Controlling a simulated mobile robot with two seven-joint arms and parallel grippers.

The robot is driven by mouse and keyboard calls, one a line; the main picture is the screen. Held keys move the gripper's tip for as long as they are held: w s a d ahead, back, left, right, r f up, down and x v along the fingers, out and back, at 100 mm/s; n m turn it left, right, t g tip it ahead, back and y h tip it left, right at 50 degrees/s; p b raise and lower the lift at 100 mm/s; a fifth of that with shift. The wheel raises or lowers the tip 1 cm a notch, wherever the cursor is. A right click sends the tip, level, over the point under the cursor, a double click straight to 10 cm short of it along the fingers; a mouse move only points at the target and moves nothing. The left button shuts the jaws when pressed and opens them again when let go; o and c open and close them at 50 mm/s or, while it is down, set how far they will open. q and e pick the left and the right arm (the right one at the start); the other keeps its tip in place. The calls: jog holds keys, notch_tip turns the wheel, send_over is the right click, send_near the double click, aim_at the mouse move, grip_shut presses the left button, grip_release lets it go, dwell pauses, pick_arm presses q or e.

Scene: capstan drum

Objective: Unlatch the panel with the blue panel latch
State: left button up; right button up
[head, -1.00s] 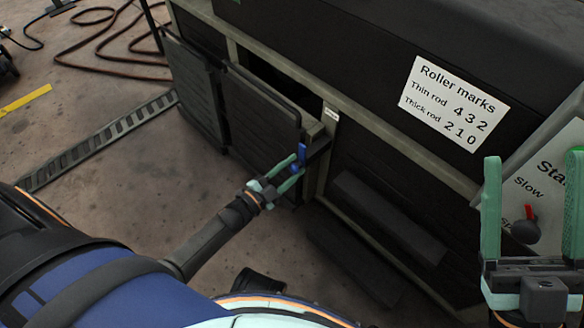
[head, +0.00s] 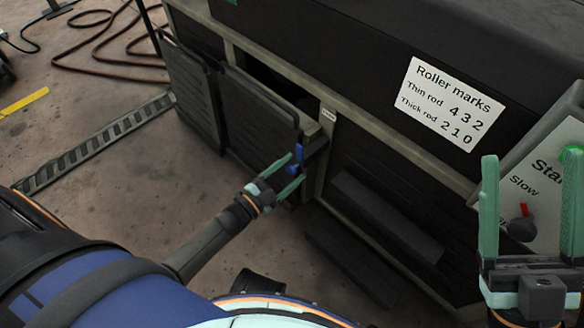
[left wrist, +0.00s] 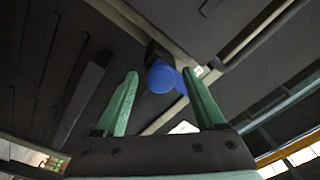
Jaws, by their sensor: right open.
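The blue panel latch (head: 299,153) is a small blue handle at the right edge of a dark ribbed panel (head: 258,118) on the machine's side. A dark gap shows behind the panel's top edge. My left gripper (head: 297,167) is open at the latch, one finger on each side of its lower part. In the left wrist view the latch's round blue end (left wrist: 162,77) lies between the spread fingers, near the tips; I cannot tell whether they touch it. My right gripper (head: 531,170) is open and empty at the right, in front of the control panel.
A white "Roller marks" sign (head: 450,104) is on the machine. A control panel (head: 545,178) with a red-marked knob (head: 522,227) stands at the right. Dark step-like blocks (head: 386,215) jut out right of the latch. A hose (head: 100,45) lies on the floor at the back left.

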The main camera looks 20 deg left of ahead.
pick_arm(q)
jog(key=p+v, duration=0.2)
jog(key=v, duration=0.9)
jog(key=shift+s+a+p, duration=0.2)
jog(key=shift+s+p, duration=0.1)
jog(key=shift+s, duration=0.1)
